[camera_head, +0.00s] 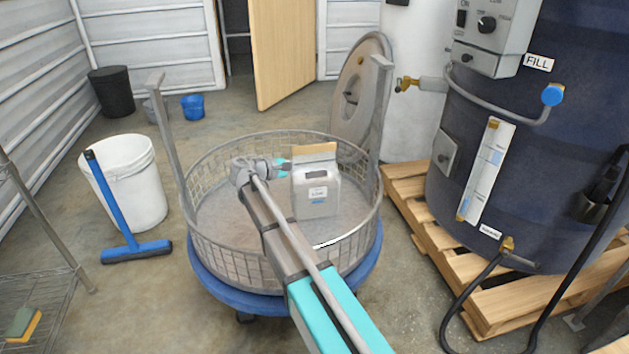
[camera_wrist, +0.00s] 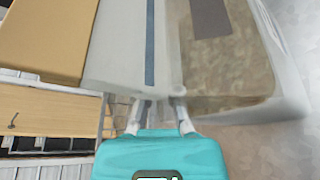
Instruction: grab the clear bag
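The clear bag (camera_head: 316,190) stands upright inside the round wire basket (camera_head: 232,265). It has a tan top strip, a pale body and a small label on its front. My gripper (camera_head: 284,168) is inside the basket at the bag's upper left side. In the wrist view the bag (camera_wrist: 228,70) fills the top, with its tan strip to the left and a pale band with a dark blue stripe in the middle. My gripper's fingers (camera_wrist: 159,108) are apart and point at the edge of that pale band. I cannot tell whether they touch it.
The basket rests on a blue wheeled base (camera_head: 225,290) between two upright posts. A round lid (camera_head: 360,90) stands behind it. A dark blue tank (camera_head: 560,140) on a wooden pallet (camera_head: 405,195) is at right. A white bucket (camera_head: 140,190) and blue squeegee (camera_head: 135,252) are at left.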

